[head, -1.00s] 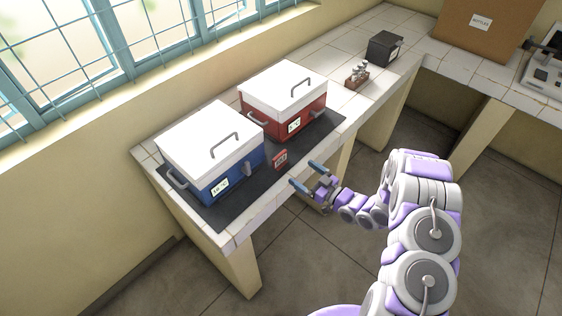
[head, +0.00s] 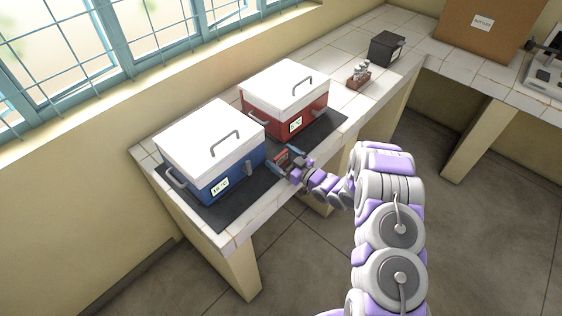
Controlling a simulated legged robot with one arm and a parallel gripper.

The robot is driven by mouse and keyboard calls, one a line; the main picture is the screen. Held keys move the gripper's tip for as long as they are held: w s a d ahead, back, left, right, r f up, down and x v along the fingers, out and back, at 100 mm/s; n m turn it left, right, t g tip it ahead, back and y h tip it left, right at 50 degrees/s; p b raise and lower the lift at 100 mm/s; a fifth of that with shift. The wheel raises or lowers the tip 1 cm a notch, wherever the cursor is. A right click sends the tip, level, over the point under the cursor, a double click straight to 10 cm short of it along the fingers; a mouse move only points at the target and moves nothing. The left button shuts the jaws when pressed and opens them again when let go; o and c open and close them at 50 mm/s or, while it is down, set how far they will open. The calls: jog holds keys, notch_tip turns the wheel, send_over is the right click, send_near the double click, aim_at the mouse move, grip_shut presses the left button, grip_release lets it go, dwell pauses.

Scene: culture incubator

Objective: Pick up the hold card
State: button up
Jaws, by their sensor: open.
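The hold card (head: 283,154) is a small red card standing on the dark mat, in front of the gap between the blue box and the red box. My gripper (head: 281,157) is at the card, with its blue-tipped fingers open on either side of it. The fingers and wrist hide part of the card. I cannot tell whether either finger touches it.
The blue box (head: 229,172) and the red box (head: 309,117), both white-lidded with front displays, stand close behind my gripper on the dark mat (head: 207,215). A small bottle rack (head: 359,79) and a black box (head: 386,48) stand farther right on the tiled counter.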

jog(key=shift+w+a, duration=0.2)
jog(key=shift+a, duration=0.2)
jog(key=shift+d, duration=0.15)
jog(key=shift+c, duration=1.4)
jog(key=c, duration=0.7)
jog(key=shift+r, duration=0.1)
